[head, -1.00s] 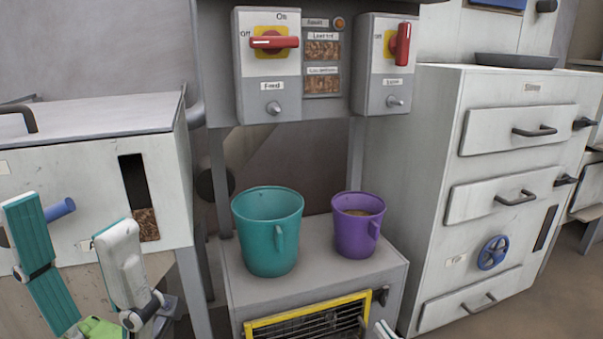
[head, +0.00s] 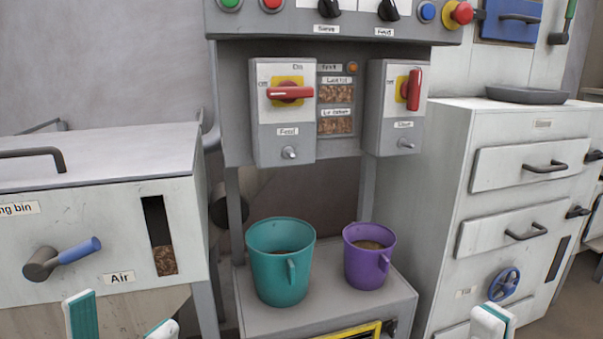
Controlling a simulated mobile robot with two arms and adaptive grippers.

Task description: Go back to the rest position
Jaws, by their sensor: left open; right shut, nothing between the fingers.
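My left gripper (head: 122,318) shows at the bottom left edge, below the bin with the blue-handled lever. Its two white and teal fingers are spread apart with nothing between them. My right gripper (head: 492,322) shows only by its fingertip part at the bottom edge, in front of the drawer cabinet. It is shut and holds nothing; the rest of it is out of the picture. Neither gripper touches anything that I can see.
A teal bucket (head: 280,268) and a purple bucket (head: 367,262), both with brown contents, stand on the grey stand (head: 330,317). Left is the bin (head: 100,231) with its lever (head: 62,258). Right is the drawer cabinet (head: 462,190). Switch boxes (head: 285,138) hang above the buckets.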

